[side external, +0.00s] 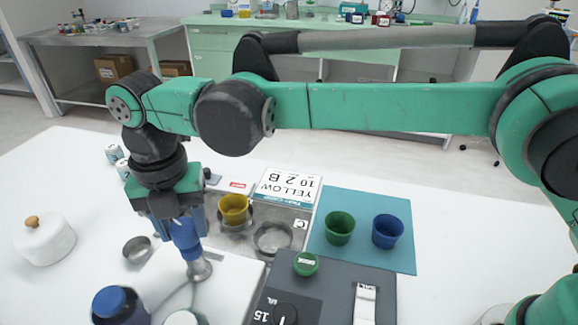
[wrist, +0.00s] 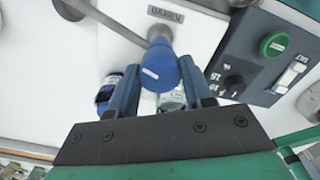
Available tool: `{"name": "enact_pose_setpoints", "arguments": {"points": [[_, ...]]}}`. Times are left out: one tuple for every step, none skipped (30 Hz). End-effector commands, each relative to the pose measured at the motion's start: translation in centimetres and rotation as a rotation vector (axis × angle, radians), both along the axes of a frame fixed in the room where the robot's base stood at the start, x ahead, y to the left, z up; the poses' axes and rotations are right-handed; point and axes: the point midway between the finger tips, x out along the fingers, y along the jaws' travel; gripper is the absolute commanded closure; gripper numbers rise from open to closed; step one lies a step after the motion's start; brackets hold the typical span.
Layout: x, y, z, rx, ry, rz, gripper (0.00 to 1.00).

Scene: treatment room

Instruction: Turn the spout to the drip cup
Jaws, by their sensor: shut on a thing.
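My gripper (side external: 186,232) is shut on a blue handle (wrist: 160,68) above a white unit (side external: 225,280). A metal base (side external: 200,270) shows under the handle in the side view. In the wrist view a grey metal spout (wrist: 115,22) runs from the handle to the upper left. Its tip lies near a dark round rim (wrist: 68,9) at the top edge. A small steel cup (side external: 138,248), perhaps the drip cup, stands left of the handle in the side view. I cannot tell whether the spout's tip is over it.
A dark control box (side external: 330,290) with a green button stands right of the white unit. A yellow cup (side external: 234,208) and steel dish (side external: 272,238) are behind. Green (side external: 339,228) and blue (side external: 387,231) cups stand on a blue mat. A blue-capped bottle (side external: 120,305) is in front.

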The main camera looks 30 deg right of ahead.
Motion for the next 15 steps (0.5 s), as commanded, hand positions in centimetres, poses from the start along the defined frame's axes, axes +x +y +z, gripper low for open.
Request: {"name": "enact_pose_setpoints", "arguments": {"points": [[0.00, -0.01, 0.07, 0.000, 0.000, 0.032, 1.00], [0.00, -0.01, 0.07, 0.000, 0.000, 0.053, 1.00], [0.00, -0.01, 0.07, 0.000, 0.000, 0.078, 1.00], [0.00, -0.01, 0.07, 0.000, 0.000, 0.097, 1.00], [0.00, -0.01, 0.07, 0.000, 0.000, 0.114, 1.00], [0.00, -0.01, 0.07, 0.000, 0.000, 0.135, 1.00], [0.00, -0.01, 0.07, 0.000, 0.000, 0.150, 1.00], [0.00, -0.01, 0.07, 0.000, 0.000, 0.163, 1.00], [0.00, -0.01, 0.07, 0.000, 0.000, 0.180, 1.00], [0.00, -0.01, 0.07, 0.000, 0.000, 0.190, 1.00], [0.00, -0.01, 0.07, 0.000, 0.000, 0.199, 1.00], [0.00, -0.01, 0.07, 0.000, 0.000, 0.212, 1.00], [0.00, -0.01, 0.07, 0.000, 0.000, 0.219, 1.00], [0.00, -0.01, 0.07, 0.000, 0.000, 0.225, 1.00], [0.00, -0.01, 0.07, 0.000, 0.000, 0.232, 1.00]]}}
